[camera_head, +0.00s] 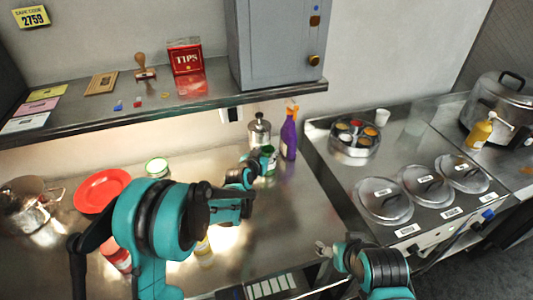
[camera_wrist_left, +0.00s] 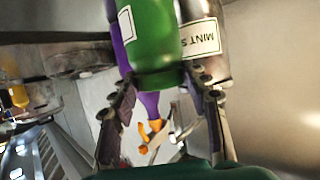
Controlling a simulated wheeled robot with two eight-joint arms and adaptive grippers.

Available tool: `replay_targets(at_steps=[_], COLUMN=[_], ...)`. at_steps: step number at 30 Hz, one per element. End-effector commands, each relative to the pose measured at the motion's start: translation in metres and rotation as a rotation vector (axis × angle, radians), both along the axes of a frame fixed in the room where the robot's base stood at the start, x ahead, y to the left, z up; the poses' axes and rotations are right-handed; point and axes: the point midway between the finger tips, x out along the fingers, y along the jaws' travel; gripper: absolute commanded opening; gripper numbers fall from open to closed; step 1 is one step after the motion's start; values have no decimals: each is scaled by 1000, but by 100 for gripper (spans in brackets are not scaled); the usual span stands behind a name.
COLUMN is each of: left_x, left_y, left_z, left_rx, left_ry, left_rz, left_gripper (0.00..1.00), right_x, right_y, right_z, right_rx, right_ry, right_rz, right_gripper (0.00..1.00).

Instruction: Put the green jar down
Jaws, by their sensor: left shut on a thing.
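The green jar (camera_head: 269,154) is held near the back of the steel counter, partly hidden by my left gripper (camera_head: 258,165). In the left wrist view the green jar (camera_wrist_left: 155,45) fills the top middle, with a white label at its left edge. My left gripper (camera_wrist_left: 163,100) is shut on it, one finger on each side. Whether the jar's base touches the counter cannot be told. My right gripper (camera_head: 323,248) is at the counter's front right, apart from the jar; its fingers are too small to read.
A purple spray bottle (camera_head: 289,138) and a metal pump container (camera_head: 259,132) stand close by the jar. A red plate (camera_head: 102,190), a green-rimmed tub (camera_head: 157,167) and a pot (camera_head: 30,203) are left. A shelf (camera_head: 180,105) overhangs the back. Counter right of my left gripper is clear.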

Motion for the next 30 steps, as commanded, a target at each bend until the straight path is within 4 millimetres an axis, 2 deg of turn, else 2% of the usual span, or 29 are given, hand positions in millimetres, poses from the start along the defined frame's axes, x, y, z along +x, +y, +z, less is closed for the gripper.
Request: replay_targets(at_steps=[1,2,3,4,16,20,30], left_x=[0,0,0,0,-4,-23,-86], left_y=[0,0,0,0,2,9,31], left_z=[-2,-2,-1,-1,3,12,38], left_rx=[0,0,0,0,-1,-1,-1], left_ry=[-1,0,0,0,0,0,0], left_rz=[0,0,0,0,0,2,0], left_gripper=[0,54,65,68,68,68,68], right_x=[0,0,0,0,0,0,0], right_y=[0,0,0,0,0,0,0], right_z=[-3,-2,-1,-1,2,7,19], right_rx=[0,0,0,0,0,0,0], right_ry=[0,0,0,0,0,0,0], right_rz=[0,0,0,0,0,0,0], right_gripper=[69,69,69,69,69,69,69])
